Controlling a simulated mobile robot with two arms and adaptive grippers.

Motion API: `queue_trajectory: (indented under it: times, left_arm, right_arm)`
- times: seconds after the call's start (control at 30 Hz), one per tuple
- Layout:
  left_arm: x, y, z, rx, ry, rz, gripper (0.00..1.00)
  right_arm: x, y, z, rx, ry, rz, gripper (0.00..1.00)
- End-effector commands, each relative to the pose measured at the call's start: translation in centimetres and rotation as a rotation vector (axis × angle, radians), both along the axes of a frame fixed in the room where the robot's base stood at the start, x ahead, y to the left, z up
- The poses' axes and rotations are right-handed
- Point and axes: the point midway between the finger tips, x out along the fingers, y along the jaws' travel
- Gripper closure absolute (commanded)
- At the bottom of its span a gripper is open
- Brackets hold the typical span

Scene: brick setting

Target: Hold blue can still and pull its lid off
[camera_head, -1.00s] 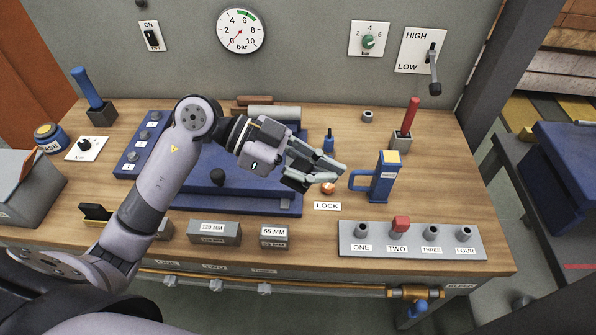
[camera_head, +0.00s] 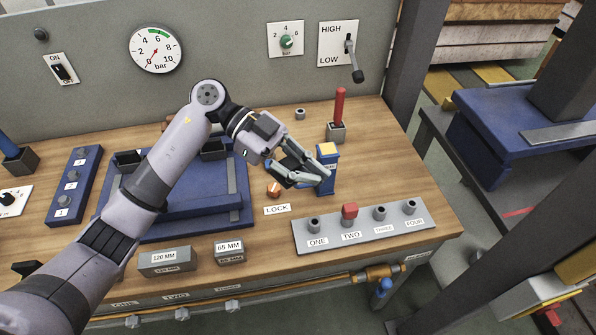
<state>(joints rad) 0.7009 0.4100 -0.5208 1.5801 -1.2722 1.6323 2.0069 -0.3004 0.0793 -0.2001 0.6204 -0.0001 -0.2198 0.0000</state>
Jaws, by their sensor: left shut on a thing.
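The exact grip on the handle is hard to see. The yellow top is in place and nothing touches it. My right gripper is not in view.
A grey plate (camera_head: 365,233) with pegs marked ONE to FOUR lies in front of the can. A red-handled tool (camera_head: 339,106) stands in a block behind it. An orange knob (camera_head: 273,190) is to the left. The bench (camera_head: 395,165) right of the can is clear.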

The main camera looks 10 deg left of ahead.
Motion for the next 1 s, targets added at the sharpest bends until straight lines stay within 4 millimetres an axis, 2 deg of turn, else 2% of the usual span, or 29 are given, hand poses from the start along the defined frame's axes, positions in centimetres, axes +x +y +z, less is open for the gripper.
queue_trajectory:
  times: [0.17, 0.37, 0.57, 1.0]
  left_arm:
    - [0.6, -0.5, -0.6, 0.0, 0.0, -0.052, 1.0]
    - [0.2, 0.1, -0.2, 0.002, -0.005, -0.015, 1.0]
    - [-1.1, 1.7, 1.8, 0.004, -0.006, 0.123, 1.0]
    - [-4.5, 6.1, 7.4, 0.007, -0.004, 0.515, 1.0]
  right_arm:
    - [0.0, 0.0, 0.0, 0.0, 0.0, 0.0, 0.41]
    - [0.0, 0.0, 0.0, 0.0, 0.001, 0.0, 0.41]
    - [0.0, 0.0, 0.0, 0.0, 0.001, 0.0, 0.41]
    - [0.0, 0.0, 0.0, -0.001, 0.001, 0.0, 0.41]
